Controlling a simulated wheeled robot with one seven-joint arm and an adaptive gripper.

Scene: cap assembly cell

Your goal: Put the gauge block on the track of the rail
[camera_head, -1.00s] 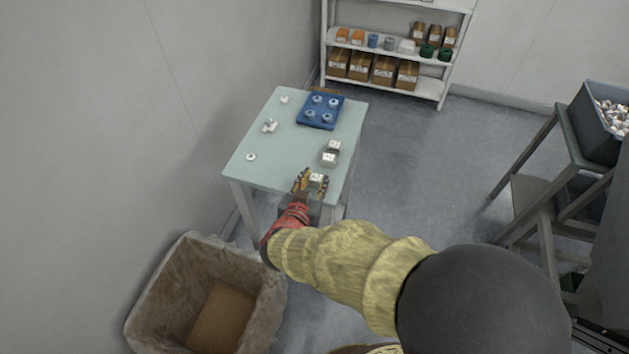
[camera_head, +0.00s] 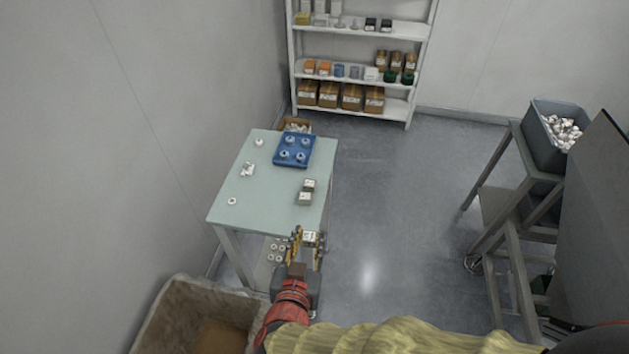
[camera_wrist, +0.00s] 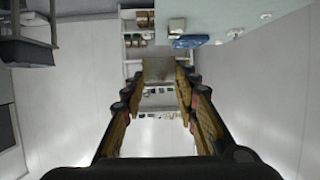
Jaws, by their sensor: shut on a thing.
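My gripper (camera_head: 307,246) is shut on a small grey block with a pale, dark-marked top, which looks like the gauge block (camera_head: 309,237). It holds the block off the table's near right corner. In the wrist view the block (camera_wrist: 158,69) sits between the two fingers of my gripper (camera_wrist: 158,82). Two similar blocks, one farther back (camera_head: 309,184) and one nearer (camera_head: 305,198), stand close together on the table's right side. I cannot make out a rail with a track in either view.
The pale green table (camera_head: 262,205) bears a blue tray with several round pieces (camera_head: 280,162) and small white parts (camera_head: 247,170) at the left. A lined bin (camera_head: 170,310) stands at the lower left. Shelves (camera_head: 350,108) stand behind. Open floor (camera_head: 400,200) lies to the right.

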